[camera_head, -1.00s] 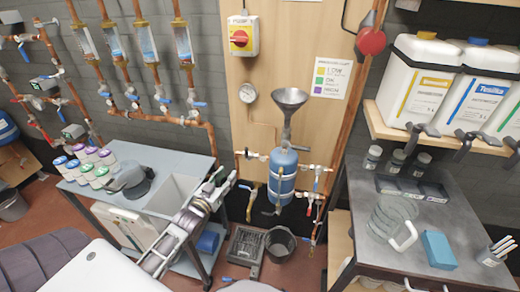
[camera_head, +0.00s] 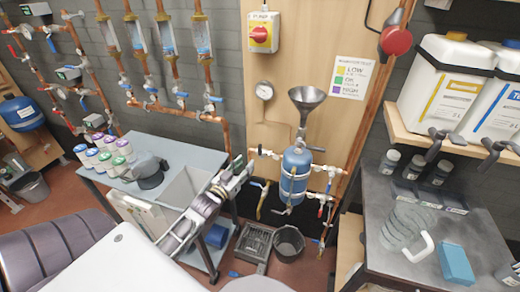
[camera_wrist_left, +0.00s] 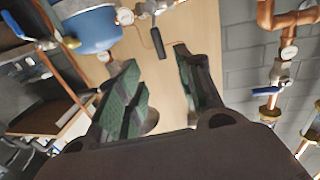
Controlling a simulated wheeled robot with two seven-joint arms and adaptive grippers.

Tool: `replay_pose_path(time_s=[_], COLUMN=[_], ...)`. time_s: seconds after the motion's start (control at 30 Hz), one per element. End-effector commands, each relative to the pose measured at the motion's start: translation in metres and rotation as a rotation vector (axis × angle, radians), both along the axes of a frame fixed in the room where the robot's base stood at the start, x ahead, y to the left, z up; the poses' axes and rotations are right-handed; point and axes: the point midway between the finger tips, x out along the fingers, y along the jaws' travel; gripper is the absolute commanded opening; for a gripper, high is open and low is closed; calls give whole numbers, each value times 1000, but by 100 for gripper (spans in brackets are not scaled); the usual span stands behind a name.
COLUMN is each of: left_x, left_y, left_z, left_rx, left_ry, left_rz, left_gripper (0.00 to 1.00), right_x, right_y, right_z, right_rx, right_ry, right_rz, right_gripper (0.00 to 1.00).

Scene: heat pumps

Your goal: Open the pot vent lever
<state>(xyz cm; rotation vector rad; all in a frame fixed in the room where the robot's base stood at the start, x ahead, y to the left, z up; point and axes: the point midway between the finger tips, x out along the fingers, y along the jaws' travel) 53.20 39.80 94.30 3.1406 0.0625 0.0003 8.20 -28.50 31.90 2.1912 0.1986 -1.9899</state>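The pot is a blue vessel (camera_head: 297,175) on the wooden panel, with a metal funnel (camera_head: 307,97) above it. My right gripper is out of view.
A grey sink bench (camera_head: 180,190) with several capped bottles stands left. Buckets, including a black one (camera_head: 288,243), stand on the floor. A dark workbench (camera_head: 400,250) is at right, below a shelf with white canisters (camera_head: 440,85). Copper pipes run up the wall.

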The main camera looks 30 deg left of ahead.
Motion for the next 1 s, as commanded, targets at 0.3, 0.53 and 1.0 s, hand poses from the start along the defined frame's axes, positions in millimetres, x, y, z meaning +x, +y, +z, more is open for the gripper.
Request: replay_pose_path(time_s=[0.3, 0.53, 1.0], left_x=[24, 41, 76], left_y=[1, 2, 3], left_z=[1, 1, 1], left_rx=[0, 1, 0], left_ry=[-2, -2, -1], left_rz=[0, 0, 0], left_gripper=[36, 36, 36], right_x=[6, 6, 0], right_y=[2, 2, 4], right_z=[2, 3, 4], right_rx=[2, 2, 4], right_ry=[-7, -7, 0], right_rz=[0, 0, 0], right_gripper=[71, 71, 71])
